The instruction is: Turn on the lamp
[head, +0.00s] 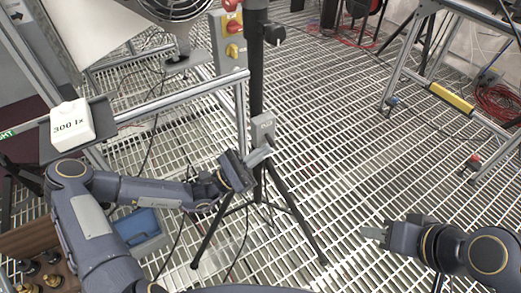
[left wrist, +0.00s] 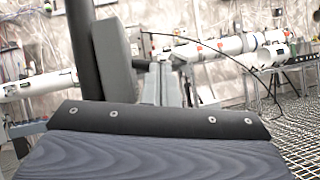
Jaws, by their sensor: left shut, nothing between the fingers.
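A black tripod stand (head: 256,75) rises in the middle of the head view, with a small grey box (head: 263,128) on its pole. No lamp head shows; the pole runs out at the top edge. My left gripper (head: 260,157) is shut and empty, its fingertips just below the grey box; I cannot tell whether they touch it. In the left wrist view the shut fingers (left wrist: 165,85) are to the right of the grey box (left wrist: 115,58), which hangs beside the black pole (left wrist: 80,40). My right gripper (head: 373,233) is over the floor at the lower right, its jaws unclear.
A white block marked "300 lx" (head: 72,126) sits on a dark tray (head: 104,118) at the left. A panel with red and yellow knobs (head: 228,42) stands behind a metal rail (head: 190,98). A blue box (head: 138,226) is at the lower left.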

